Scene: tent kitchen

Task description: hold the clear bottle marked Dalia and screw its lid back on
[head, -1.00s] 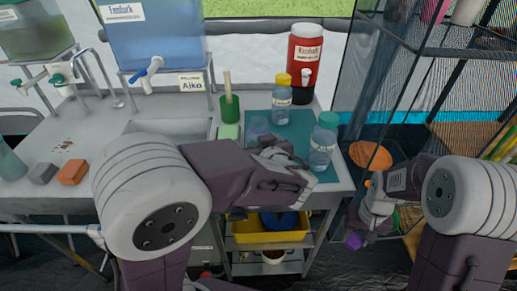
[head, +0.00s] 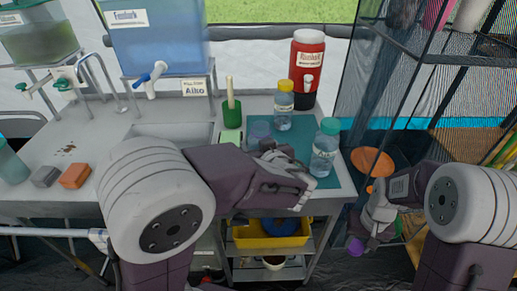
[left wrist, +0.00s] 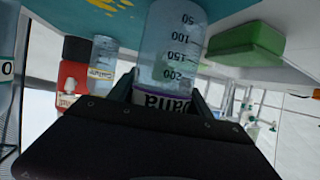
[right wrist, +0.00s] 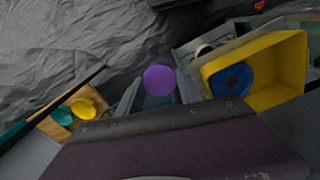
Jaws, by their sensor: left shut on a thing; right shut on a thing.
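The clear bottle (left wrist: 172,45) shows upside down in the left wrist view, with measure marks and a partly covered label whose visible letters fit Dalia. My left gripper (left wrist: 165,95) is shut on it. In the head view the open-topped bottle (head: 259,130) shows just behind my left gripper (head: 275,158), its lower part hidden. A purple lid (right wrist: 160,79) is in my right gripper (right wrist: 157,98), which is shut on it. In the head view the purple lid (head: 356,247) is below my right gripper (head: 368,232), low and right of the counter, well apart from the bottle.
A yellow-lidded bottle (head: 284,105) and a teal-lidded bottle (head: 325,148) stand close to the held bottle on the teal mat (head: 309,122). A red jug (head: 306,70) is behind. A yellow bin (right wrist: 257,75) sits on the shelf below. A mesh rack stands at right.

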